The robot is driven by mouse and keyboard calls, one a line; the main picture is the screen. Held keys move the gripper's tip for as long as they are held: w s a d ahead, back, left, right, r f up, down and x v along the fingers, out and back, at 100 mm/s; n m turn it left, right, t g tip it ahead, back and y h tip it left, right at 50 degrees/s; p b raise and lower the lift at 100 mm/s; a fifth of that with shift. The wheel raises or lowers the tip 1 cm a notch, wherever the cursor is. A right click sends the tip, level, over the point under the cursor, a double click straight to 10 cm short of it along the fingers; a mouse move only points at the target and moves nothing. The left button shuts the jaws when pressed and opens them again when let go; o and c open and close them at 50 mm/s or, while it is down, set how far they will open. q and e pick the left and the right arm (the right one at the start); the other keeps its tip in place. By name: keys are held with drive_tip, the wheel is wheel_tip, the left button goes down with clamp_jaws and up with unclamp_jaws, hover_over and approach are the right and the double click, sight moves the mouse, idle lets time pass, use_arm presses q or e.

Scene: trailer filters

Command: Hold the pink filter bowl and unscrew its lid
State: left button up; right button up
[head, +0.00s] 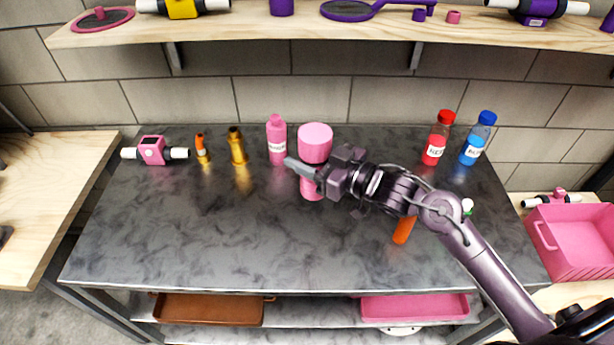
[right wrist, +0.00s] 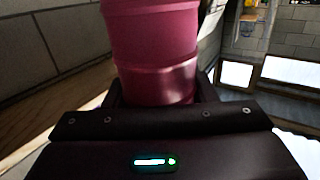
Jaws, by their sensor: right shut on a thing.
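The pink filter bowl (head: 312,191) stands upright near the back middle of the dark marbled table. Its wide pink cap-like top (head: 315,140), which looks like the lid, sits on it. My right gripper (head: 308,172) reaches in from the right and is shut around the body just below the wide top. The fingers and hand hide part of the body. In the right wrist view, the pink filter body (right wrist: 155,55) rises between the two dark fingers. My left gripper is in neither view.
A pink bottle (head: 277,140) stands close left of the bowl. Farther left are brass fittings (head: 237,147) and a pink valve (head: 153,150). Red-capped (head: 437,140) and blue-capped (head: 478,138) bottles stand back right. An orange part (head: 404,230) lies under my forearm. The table's front left is clear.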

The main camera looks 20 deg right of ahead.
drive_tip(key=shift+r, duration=0.8)
drive_tip(key=o, duration=0.4)
drive_tip(key=c, duration=0.7)
drive_tip(key=shift+f, duration=0.1)
drive_tip(key=shift+c, duration=0.2)
